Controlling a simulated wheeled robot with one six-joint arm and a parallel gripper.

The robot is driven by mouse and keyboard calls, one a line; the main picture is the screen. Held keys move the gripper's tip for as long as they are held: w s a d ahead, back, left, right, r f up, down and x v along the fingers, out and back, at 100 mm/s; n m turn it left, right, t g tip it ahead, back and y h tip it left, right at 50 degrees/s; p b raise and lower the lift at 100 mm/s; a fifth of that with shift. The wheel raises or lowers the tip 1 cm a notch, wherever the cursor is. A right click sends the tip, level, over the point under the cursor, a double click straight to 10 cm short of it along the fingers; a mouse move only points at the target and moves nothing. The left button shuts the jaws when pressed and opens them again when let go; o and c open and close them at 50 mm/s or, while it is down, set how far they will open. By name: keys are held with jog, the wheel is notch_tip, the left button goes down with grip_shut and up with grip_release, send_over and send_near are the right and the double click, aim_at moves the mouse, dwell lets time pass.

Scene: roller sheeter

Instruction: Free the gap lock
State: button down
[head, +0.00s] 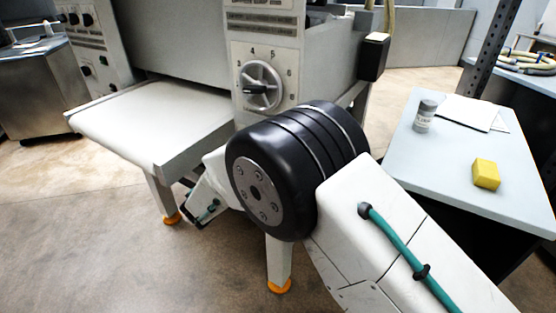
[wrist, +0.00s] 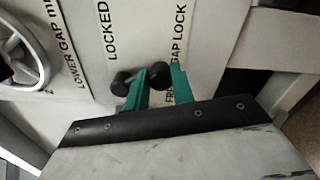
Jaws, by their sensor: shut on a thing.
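In the wrist view my gripper (wrist: 152,82) has its two green fingers close to the white machine panel. It is shut on the gap lock's dark handle (wrist: 160,72), whose rounded dark parts show at the fingertips. The fingers partly cover the handle, so its exact angle is hard to tell. The LOCKED label (wrist: 113,32) is beyond the fingers to the left; the GAP LOCK label (wrist: 180,35) is to the right, with a partly covered FREE label (wrist: 168,93) nearer.
The gap dial (head: 261,86) is on the panel's front, beyond my arm; a round dial (wrist: 22,55) shows left in the wrist view. A white sheeter table (head: 150,118) extends left. A side table (head: 455,170) at right bears a jar (head: 424,116) and a yellow sponge (head: 486,174).

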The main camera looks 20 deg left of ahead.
jog(key=shift+a+f, duration=0.1)
jog(key=shift+f, duration=0.05)
dwell(0.3)
jog(key=c, duration=1.2)
grip_release()
jog(key=s, duration=0.5)
jog(key=s+a, duration=0.1)
jog(key=s, duration=0.1)
jog(key=shift+s+a, duration=0.1)
jog(key=shift+s, duration=0.25)
